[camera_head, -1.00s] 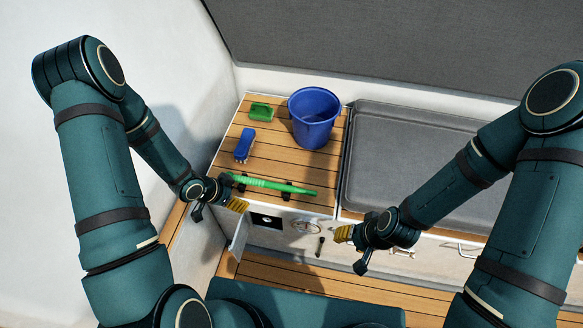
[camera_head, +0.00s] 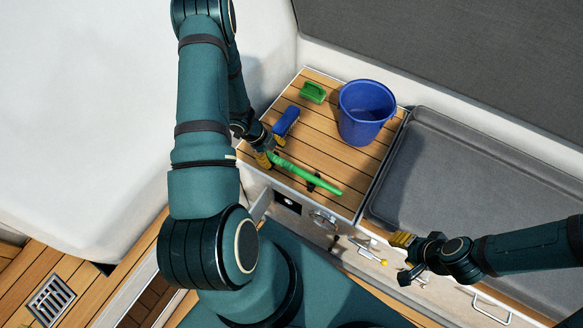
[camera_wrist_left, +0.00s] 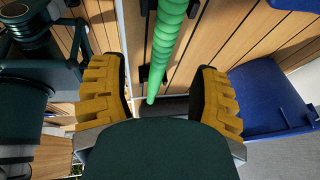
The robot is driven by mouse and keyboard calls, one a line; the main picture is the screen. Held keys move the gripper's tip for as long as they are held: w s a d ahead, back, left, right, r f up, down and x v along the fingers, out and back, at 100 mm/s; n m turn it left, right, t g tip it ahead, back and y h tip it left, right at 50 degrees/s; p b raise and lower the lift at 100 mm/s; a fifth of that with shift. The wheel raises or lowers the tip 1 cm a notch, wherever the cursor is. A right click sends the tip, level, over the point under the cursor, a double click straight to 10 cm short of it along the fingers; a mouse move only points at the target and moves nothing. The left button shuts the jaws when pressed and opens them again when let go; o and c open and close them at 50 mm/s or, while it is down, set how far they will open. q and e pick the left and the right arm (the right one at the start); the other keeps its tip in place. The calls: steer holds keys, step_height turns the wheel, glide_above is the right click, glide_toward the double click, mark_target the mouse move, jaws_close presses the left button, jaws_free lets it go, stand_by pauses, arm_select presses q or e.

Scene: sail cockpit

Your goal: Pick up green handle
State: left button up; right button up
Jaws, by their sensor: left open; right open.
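The green handle (camera_head: 312,177) lies along the front of the slatted wooden top, held in small black brackets. In the left wrist view the green handle (camera_wrist_left: 166,42) runs down between the two yellow fingers. My left gripper (camera_head: 268,151) is at the handle's left end, open, with a finger on either side and a gap to each. It also shows in the left wrist view (camera_wrist_left: 162,98). My right gripper (camera_head: 402,248) is open and empty, to the right, in front of the cabinet face and apart from the handle.
A blue brush (camera_head: 286,121) lies just behind my left gripper. A green brush or scrubber (camera_head: 313,92) and a blue bucket (camera_head: 366,112) stand farther back on the wooden top (camera_head: 335,150). A grey cushion (camera_head: 470,180) fills the right side. A white wall borders the left.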

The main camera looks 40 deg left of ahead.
mark_target(283, 162)
arm_select(q)
steer(key=shift+x, duration=1.25)
steer(key=b+x, duration=0.2)
steer(key=x, duration=0.3)
steer(key=shift+w, duration=0.25)
jaws_close()
